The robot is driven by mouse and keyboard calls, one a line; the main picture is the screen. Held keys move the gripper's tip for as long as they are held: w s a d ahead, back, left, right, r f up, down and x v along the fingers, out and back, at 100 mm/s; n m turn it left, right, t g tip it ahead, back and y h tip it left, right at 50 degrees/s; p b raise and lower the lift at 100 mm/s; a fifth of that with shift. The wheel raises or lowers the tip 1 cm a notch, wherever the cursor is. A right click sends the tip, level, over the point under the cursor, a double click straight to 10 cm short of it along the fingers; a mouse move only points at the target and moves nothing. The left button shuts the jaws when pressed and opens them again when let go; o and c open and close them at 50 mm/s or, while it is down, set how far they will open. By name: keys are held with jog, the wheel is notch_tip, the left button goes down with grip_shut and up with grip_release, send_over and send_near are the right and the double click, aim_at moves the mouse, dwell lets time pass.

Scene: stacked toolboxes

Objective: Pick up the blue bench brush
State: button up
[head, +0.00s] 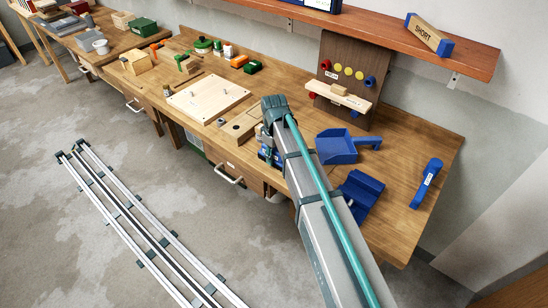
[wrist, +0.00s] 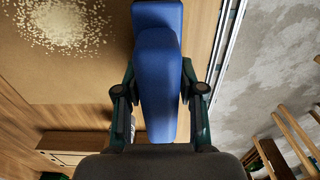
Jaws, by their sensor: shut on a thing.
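The blue bench brush (wrist: 158,75) fills the middle of the wrist view as a long blue body with a narrower, rounded part towards me. My gripper (wrist: 160,95) is shut on it, with a dark green finger along each side. In the head view my gripper (head: 268,153) is at the front edge of the bench, mostly hidden behind my arm. Only small bits of blue show there, so the brush's full outline and underside are hidden.
A blue dustpan (head: 337,147) and a blue block-like piece (head: 362,188) lie right of my arm on the bench. A labelled blue piece (head: 427,183) is farther right. A pale board (head: 207,97) lies to the left. Sawdust (wrist: 65,22) shows in the wrist view.

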jog(key=c, duration=0.3)
jog(key=shift+r, duration=0.1)
jog(key=shift+r, duration=0.65)
jog(key=s+d+r+b, duration=0.2)
jog(key=s+r+b, duration=0.3)
jog(key=s+r, duration=0.6)
jog(key=s, duration=0.2)
jog(key=shift+s+r+b, duration=0.3)
jog(key=shift+s+b, duration=0.05)
jog(key=shift+s, duration=0.05)
jog(key=o, duration=0.6)
jog(key=shift+c, duration=0.2)
jog(key=c, duration=0.4)
